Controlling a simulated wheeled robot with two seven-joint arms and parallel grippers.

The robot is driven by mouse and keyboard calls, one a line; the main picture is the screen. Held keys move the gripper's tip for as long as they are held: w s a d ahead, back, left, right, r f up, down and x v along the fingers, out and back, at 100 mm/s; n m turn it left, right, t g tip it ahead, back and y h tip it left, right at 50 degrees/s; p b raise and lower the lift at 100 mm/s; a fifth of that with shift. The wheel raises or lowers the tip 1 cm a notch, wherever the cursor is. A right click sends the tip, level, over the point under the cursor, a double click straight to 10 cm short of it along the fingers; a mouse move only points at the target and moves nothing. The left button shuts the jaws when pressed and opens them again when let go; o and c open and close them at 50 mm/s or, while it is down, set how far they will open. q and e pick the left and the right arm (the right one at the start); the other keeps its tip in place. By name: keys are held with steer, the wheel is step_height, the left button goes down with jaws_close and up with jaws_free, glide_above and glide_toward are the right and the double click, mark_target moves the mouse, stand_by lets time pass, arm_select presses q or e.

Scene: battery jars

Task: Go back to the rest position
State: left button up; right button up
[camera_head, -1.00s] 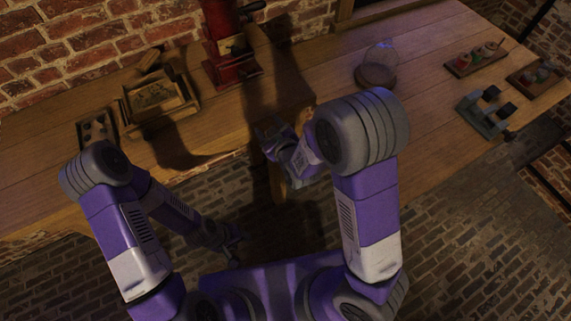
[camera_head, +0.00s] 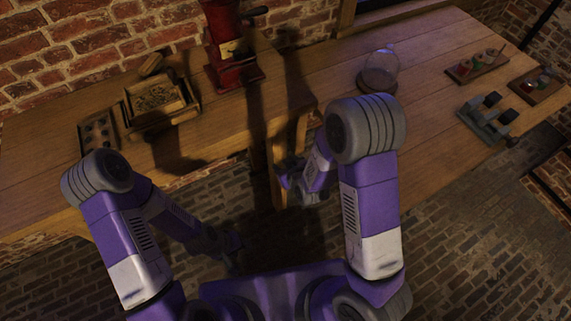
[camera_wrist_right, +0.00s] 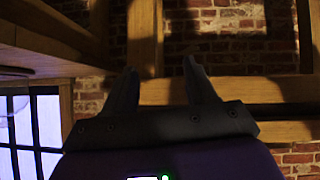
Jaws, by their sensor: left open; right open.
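My left gripper (camera_head: 234,252) hangs low in front of my body in the head view, below the table's front edge and dark in shadow. It is open and holds nothing that I can see. My right gripper (camera_head: 290,178) is below the front edge of the table, near a wooden table leg. In the right wrist view its two dark fingers (camera_wrist_right: 162,90) stand apart with nothing between them. Both grippers are clear of the things on the tables.
The wooden table (camera_head: 215,135) bears a red grinder (camera_head: 230,55), a wooden box (camera_head: 155,98) and a tray with round hollows (camera_head: 98,133). To the right are a glass jar (camera_head: 379,72), a grey device (camera_head: 488,118) and small trays (camera_head: 476,66). Brick floor lies below.

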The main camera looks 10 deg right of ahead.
stand_by(0.4)
steer(key=s+f+m+g+y, duration=0.1)
steer(key=s+f+m+g, duration=0.2)
steer(key=s+f, duration=0.4)
steer(key=s+f+m+g, duration=0.4)
steer(key=s+f+g, duration=0.2)
steer(key=s, duration=0.6)
steer(key=shift+s+d+f+y, duration=0.3)
steer(key=shift+f+y, duration=0.1)
steer(key=shift+f, duration=0.5)
